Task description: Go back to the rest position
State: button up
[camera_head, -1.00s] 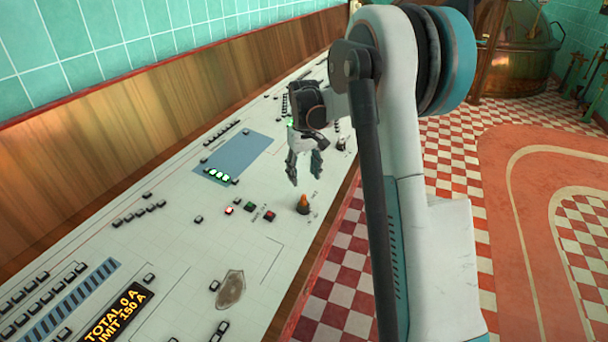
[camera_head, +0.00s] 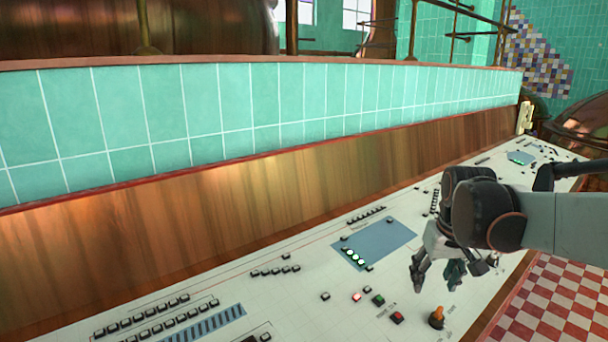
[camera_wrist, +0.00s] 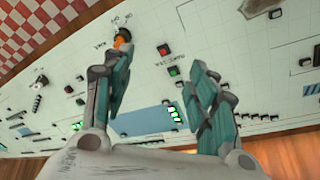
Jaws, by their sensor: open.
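My gripper (camera_head: 434,282) hangs over the white control panel (camera_head: 310,285) in the head view, to the right of the blue rectangle and its lit green buttons. Its two fingers are apart with nothing between them. In the wrist view the open fingers (camera_wrist: 160,92) point toward the panel. An orange-topped knob (camera_head: 437,317) stands on the panel below the gripper. In the wrist view the knob (camera_wrist: 122,38) shows just beyond the left fingertip. I cannot tell the exact gap between finger and knob.
Red and green buttons (camera_head: 379,299) sit left of the knob, and several rows of black switches (camera_head: 155,312) run along the panel. A wooden backboard (camera_head: 250,195) rises behind it, below a teal tiled wall (camera_head: 250,110). Checkered floor (camera_head: 555,300) lies at the right.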

jog(key=s+a+t, duration=0.2)
jog(key=s+a, duration=0.2)
jog(key=s, duration=0.5)
jog(key=s+a+f+t, duration=0.1)
jog(key=s+a, duration=0.3)
jog(key=s, duration=0.6)
jog(key=shift+s+a+f+t, duration=0.2)
jog(key=shift+s+t, duration=0.05)
jog(key=shift+t, duration=0.35)
